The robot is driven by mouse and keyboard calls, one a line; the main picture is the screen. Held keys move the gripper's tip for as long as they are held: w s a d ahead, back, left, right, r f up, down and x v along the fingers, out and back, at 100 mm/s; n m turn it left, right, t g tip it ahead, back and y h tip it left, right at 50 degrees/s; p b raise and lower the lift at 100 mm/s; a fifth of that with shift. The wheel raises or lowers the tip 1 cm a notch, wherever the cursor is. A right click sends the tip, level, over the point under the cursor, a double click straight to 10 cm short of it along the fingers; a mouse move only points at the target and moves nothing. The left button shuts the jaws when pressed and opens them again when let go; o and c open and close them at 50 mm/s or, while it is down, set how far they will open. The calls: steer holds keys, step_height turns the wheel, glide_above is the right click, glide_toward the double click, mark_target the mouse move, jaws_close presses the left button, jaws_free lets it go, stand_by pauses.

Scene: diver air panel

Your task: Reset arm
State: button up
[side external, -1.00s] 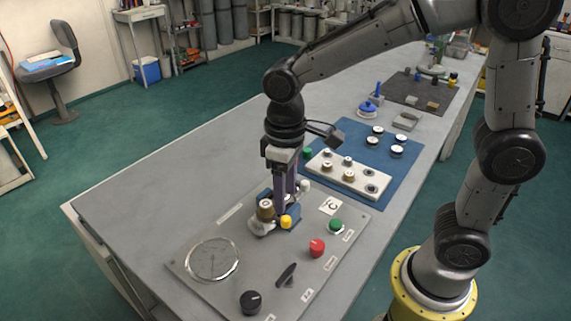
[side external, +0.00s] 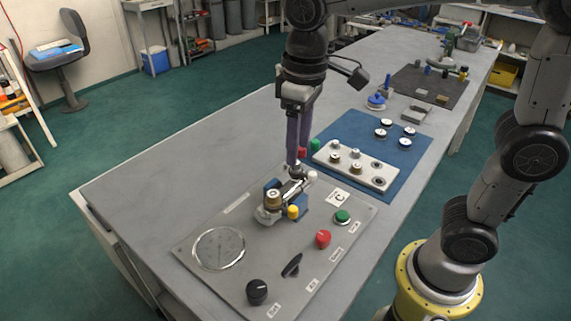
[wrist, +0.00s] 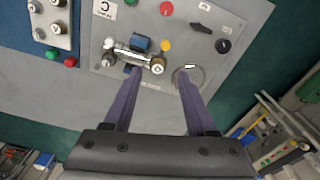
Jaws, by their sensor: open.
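My gripper (side external: 298,167) has long purple fingers pointing down above the grey panel (side external: 225,285). In the wrist view the fingers of my gripper (wrist: 158,74) are spread apart with nothing between the tips. A metal valve fitting with a brass-coloured knob (side external: 273,196) sits in blue holders (side external: 301,203) on the panel, with a yellow cap (side external: 293,212) beside it. In the side view the fingertips overlap the fitting's far end; the wrist view shows the fitting (wrist: 130,56) beyond the tips. Whether they touch cannot be told.
The panel carries a round gauge (side external: 218,249), black knob (side external: 257,291), black lever (side external: 292,266), red knob (side external: 323,239) and green button (side external: 342,216). Behind are a white block with fittings (side external: 355,166) on a blue mat (side external: 340,124), and a blue-handled tool (side external: 377,101). The left bench top is clear.

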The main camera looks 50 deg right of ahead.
steer(key=s+d+r+m+t, duration=0.2)
steer(key=s+d+r+t, duration=0.1)
steer(key=s+d, duration=0.5)
steer(key=s+f+t, duration=0.2)
steer(key=s+f, duration=0.3)
steer(key=shift+s+d+f+m, duration=0.15)
steer(key=shift+s+m, duration=0.25)
